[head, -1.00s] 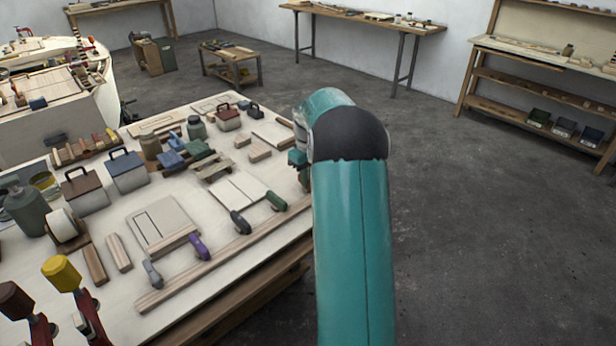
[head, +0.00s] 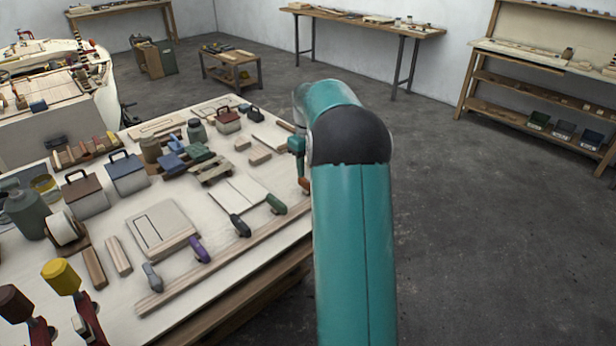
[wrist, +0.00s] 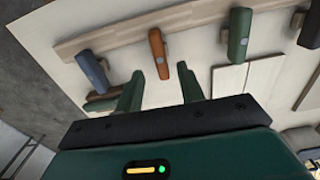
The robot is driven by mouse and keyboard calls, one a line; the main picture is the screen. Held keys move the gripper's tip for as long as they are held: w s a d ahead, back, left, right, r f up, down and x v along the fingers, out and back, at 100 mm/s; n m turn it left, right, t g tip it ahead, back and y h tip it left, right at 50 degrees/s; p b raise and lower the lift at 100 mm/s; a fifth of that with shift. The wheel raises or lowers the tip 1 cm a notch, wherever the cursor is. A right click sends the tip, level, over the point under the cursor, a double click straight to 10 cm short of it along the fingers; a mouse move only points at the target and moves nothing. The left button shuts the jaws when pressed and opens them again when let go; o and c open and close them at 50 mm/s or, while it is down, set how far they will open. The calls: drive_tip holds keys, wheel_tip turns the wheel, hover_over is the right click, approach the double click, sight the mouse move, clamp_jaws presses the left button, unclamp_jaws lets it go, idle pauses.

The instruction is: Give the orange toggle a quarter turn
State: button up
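The orange toggle (wrist: 158,53) is an upright-looking handle on the wooden rail (wrist: 120,32) in the wrist view. In the head view only a bit of it (head: 304,185) shows beside my arm. My gripper (wrist: 161,69) is open and empty. Its two dark green fingers point towards the orange toggle, whose near end appears between the fingertips. I cannot tell the remaining height gap, and no contact shows. A blue toggle (wrist: 92,71) is to its left and a green toggle (wrist: 239,33) to its right, both outside the fingers.
More toggles line the rail: dark (head: 240,225), purple (head: 199,249) and grey-blue (head: 152,277). Behind the rail, the bench holds pale panels (head: 239,193), a pallet (head: 212,170) and lidded boxes (head: 127,175). The floor (head: 480,250) to the right is open.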

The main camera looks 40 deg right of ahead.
wheel_tip(320, 180, up, 9)
drive_tip(key=shift+f, duration=0.2)
idle(0.5)
drive_tip(key=s+a+r+t, duration=0.1)
drive_tip(key=s+a+r, duration=0.15)
drive_tip(key=a, duration=0.45)
drive_tip(key=s+a+r+t+h, duration=0.1)
drive_tip(key=s+a+r, duration=0.15)
drive_tip(key=a, duration=0.45)
drive_tip(key=s+a+r, duration=0.2)
drive_tip(key=a+r, duration=0.1)
drive_tip(key=a, duration=0.5)
drive_tip(key=s+a+f+t, duration=0.1)
drive_tip(key=s+a+f, duration=0.2)
drive_tip(key=s+a, duration=0.4)
drive_tip(key=s+a+f+t+y, duration=0.1)
drive_tip(key=s+a+f+t, duration=0.1)
drive_tip(key=s+a, duration=0.5)
drive_tip(key=s+f, duration=0.1)
drive_tip(key=s, duration=0.2)
drive_tip(key=shift+s+a+f+t, duration=0.25)
drive_tip(key=shift+s+a+t, duration=0.05)
drive_tip(key=shift+s+a, duration=0.05)
